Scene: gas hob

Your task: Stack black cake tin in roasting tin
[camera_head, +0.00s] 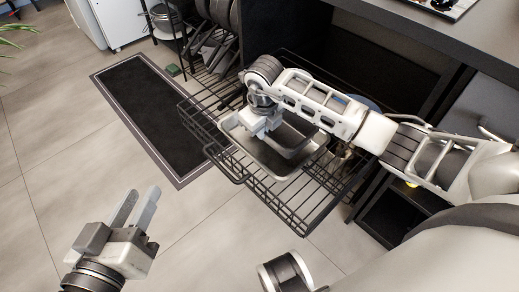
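A grey metal roasting tin (247,154) sits in the pulled-out black wire basket, in the middle of the head view. A dark, rectangular tin shape (288,137), likely the black cake tin, shows within the roasting tin's outline, partly under my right arm. Whether it rests on the bottom cannot be told. My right gripper (262,127) points down over the left part of the roasting tin. Its fingertips are mostly hidden, so its grip is unclear. My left gripper (139,196) is open and empty over the floor at the lower left, well apart from the tins.
The wire basket (269,203) juts out from a dark cabinet under the counter (440,40). Pans (215,15) stand in a rack at the top. A dark mat (158,112) lies on the tiled floor. The floor at left is clear.

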